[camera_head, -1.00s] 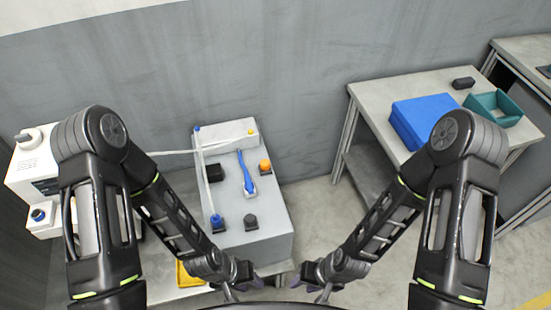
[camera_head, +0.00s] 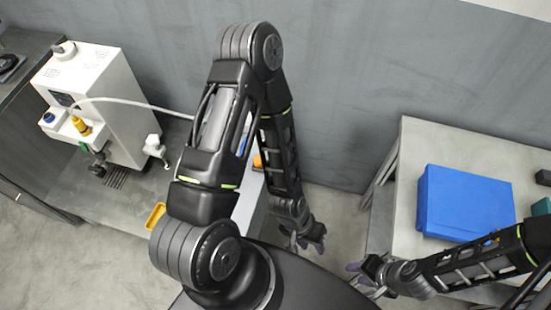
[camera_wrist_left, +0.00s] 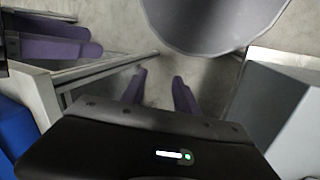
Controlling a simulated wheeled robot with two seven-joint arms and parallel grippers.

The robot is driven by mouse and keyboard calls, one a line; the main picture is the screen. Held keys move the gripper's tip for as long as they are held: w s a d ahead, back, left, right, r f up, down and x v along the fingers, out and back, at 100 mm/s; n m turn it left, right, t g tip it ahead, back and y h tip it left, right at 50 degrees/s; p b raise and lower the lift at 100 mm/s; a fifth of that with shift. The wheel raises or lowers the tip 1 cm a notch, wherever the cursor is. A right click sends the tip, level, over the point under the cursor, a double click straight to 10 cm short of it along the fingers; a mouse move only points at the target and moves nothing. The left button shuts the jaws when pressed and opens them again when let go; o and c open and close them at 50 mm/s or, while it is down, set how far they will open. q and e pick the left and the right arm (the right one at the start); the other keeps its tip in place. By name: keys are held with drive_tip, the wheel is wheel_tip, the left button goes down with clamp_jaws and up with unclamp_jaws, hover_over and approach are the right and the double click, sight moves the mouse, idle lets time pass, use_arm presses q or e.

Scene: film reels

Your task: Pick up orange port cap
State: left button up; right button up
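A small orange cap (camera_head: 257,162) shows on the grey box (camera_head: 250,205) in the head view. My left arm hides part of the cap and most of the box. My left gripper (camera_head: 312,240) hangs to the right of the box, lower in the picture than the cap and apart from it. In the left wrist view its two purple fingers (camera_wrist_left: 159,92) are spread with nothing between them, over floor. The cap is not seen there. My right gripper (camera_head: 360,278) is right of the left one, with its fingers apart and empty.
A blue box (camera_head: 465,203) sits on the right table (camera_head: 480,150). Bare floor lies between bench and table.

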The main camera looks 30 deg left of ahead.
use_arm(q)
drive_tip(key=shift+s+a, duration=0.15)
drive_tip(key=shift+o, duration=0.6)
drive_tip(key=o, duration=0.3)
drive_tip(key=w+b, duration=0.1)
drive_tip(key=w, duration=0.1)
drive_tip(key=w+a+f+m+b, duration=0.1)
drive_tip(key=w+b, duration=0.1)
drive_tip(key=w+a+m+b, duration=0.1)
drive_tip(key=w, duration=0.1)
drive_tip(key=shift+f, duration=0.4)
drive_tip(key=shift+o, duration=0.2)
wheel_tip(320, 180, up, 9)
drive_tip(key=m+y+b, duration=0.4)
drive_tip(key=m+b, duration=0.7)
drive_tip(key=b, duration=0.3)
hover_over(259, 160)
drive_tip(key=shift+w+f, duration=0.1)
drive_tip(key=shift+f, duration=0.1)
drive_tip(key=shift+a+r+p, duration=0.15)
drive_tip(key=shift+r+p, duration=0.05)
drive_tip(key=shift+p, duration=0.1)
drive_tip(key=shift+f, duration=0.1)
